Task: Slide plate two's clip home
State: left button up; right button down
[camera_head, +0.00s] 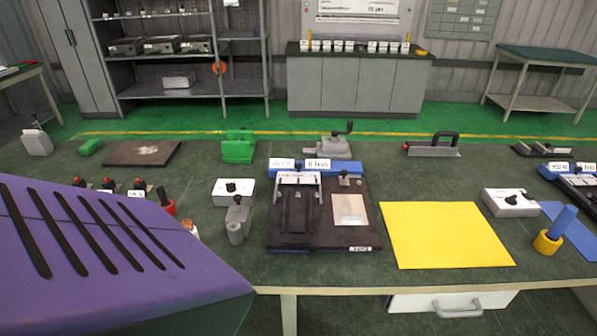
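A dark plate fixture on a blue base (375,222) lies on the green bench top at the centre. Two small white labels stand at its back edge, too small to read surely. A silver bracket (299,180), possibly a clip, spans the upper left of the fixture above a dark raised block (298,212). A pale square plate (349,209) lies on its right half, with a small black-knobbed clamp (345,180) behind it. I cannot tell which part is plate two or whether its clip is fully seated. Neither of my grippers is in view.
A yellow sheet (445,235) lies right of the fixture. White knobbed boxes (233,190) (511,202) flank this area. A grey metal post (237,225) stands left. Another blue-based fixture (553,171) is at far right. A large purple slotted shape covers the lower left.

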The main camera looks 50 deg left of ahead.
aim_at(343, 180)
jog(key=u, duration=1.3)
